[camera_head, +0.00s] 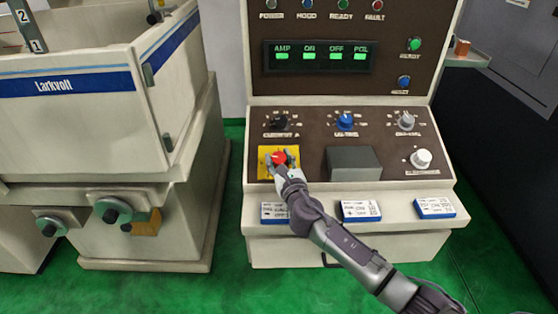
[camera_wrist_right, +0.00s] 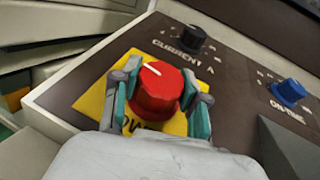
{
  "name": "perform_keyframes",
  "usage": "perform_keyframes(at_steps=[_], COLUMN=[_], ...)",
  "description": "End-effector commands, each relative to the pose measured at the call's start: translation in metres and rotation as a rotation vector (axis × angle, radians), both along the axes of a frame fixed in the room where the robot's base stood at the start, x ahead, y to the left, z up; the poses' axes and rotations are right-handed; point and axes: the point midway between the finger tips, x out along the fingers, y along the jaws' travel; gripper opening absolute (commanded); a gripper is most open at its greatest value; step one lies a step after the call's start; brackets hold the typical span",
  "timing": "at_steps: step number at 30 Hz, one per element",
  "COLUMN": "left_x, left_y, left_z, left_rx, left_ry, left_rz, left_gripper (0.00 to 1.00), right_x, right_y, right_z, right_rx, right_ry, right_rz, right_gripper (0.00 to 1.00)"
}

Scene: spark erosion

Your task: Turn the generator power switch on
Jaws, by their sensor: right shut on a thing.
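The generator power switch is a red rotary knob (camera_head: 279,158) on a yellow plate (camera_head: 264,170), at the lower left of the brown control panel. In the right wrist view the red knob (camera_wrist_right: 157,90) has a white pointer line directed to the upper left. My right gripper (camera_head: 280,160) is at the knob. Its teal-padded fingers (camera_wrist_right: 158,105) stand on both sides of the knob and are shut on it. The lettering on the yellow plate (camera_wrist_right: 92,100) is mostly hidden by the gripper. My left gripper is in neither view.
A black current knob (camera_head: 281,122), a blue on-time knob (camera_head: 346,121) and a grey box (camera_head: 352,163) are near the red knob. Small cards (camera_head: 361,210) lie on the ledge below. A Larkvolt tank (camera_head: 85,85) stands at left. A display (camera_head: 318,57) shows green segments.

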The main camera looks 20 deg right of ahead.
Motion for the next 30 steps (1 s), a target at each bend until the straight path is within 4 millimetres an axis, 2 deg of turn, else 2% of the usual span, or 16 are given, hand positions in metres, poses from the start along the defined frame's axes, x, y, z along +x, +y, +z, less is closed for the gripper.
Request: perform_keyframes(at_steps=[17, 30], left_x=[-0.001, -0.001], left_y=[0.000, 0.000], left_z=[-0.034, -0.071], left_rx=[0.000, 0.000], left_ry=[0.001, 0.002], left_rz=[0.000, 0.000], left_gripper=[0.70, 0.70], right_x=[0.001, 0.001], right_y=[0.003, 0.002], right_z=[-0.003, -0.003], right_rx=[0.181, 0.316], right_ry=[-0.051, -0.091], right_rz=[-0.504, -0.896], right_gripper=[0.09, 0.09])
